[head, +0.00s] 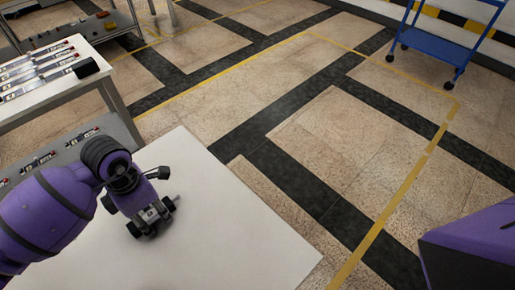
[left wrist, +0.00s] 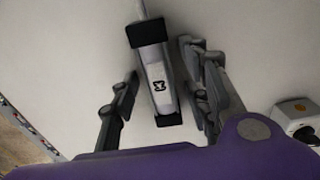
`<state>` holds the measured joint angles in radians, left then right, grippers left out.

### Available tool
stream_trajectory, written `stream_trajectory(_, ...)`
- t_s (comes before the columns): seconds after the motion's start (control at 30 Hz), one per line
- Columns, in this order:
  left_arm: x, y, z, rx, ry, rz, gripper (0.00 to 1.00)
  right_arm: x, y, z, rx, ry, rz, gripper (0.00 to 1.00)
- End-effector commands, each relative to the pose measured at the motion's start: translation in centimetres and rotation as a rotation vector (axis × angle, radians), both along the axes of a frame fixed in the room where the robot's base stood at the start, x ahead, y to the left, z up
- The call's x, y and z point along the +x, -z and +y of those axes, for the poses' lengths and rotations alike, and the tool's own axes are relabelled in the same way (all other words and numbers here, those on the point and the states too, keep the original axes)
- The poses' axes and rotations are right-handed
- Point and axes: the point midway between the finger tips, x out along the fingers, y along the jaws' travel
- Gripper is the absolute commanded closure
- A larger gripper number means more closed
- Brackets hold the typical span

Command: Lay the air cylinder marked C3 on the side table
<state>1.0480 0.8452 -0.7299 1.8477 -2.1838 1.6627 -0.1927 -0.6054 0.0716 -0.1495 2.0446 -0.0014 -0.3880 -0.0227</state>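An air cylinder (left wrist: 157,75) with black end caps, a silver body and a thin rod lies between the fingers of my left gripper (left wrist: 160,82) in the left wrist view. Its white label has a dark mark that I cannot read surely. The fingers stand on both sides of it, with gaps visible. In the head view my left gripper (head: 150,202) is low over a plain white tabletop (head: 235,235), and the cylinder there is mostly hidden by the fingers. I cannot tell whether the cylinder touches the surface. My right gripper is out of view.
A white table (head: 55,98) with several cylinders in a row and a black box (head: 86,67) stands at upper left. A grey surface (head: 60,165) holds more parts. A blue cart (head: 440,42) stands far right. The tiled floor between is clear.

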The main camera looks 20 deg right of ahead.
Motion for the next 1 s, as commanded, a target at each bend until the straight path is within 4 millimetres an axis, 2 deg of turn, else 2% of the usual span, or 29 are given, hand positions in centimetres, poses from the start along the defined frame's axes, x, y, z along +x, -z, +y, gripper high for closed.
stream_trajectory(0.23, 0.0, -0.1, 0.0, 0.000, 0.000, 0.000, 0.55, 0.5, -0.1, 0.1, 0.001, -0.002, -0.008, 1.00)
stream_trajectory(0.37, 0.1, -0.8, 0.0, -0.001, 0.000, -0.003, 0.55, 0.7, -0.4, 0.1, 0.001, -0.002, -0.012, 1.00)
stream_trajectory(0.47, 0.2, -2.2, 0.0, 0.001, -0.001, -0.004, 0.55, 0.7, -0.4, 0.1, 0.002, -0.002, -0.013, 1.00)
stream_trajectory(0.8, 0.1, -9.4, 0.0, 0.001, 0.000, -0.004, 0.55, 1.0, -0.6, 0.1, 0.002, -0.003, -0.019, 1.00)
stream_trajectory(1.0, 0.1, -11.8, 0.0, -0.001, -0.001, -0.001, 0.55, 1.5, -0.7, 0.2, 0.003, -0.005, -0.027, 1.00)
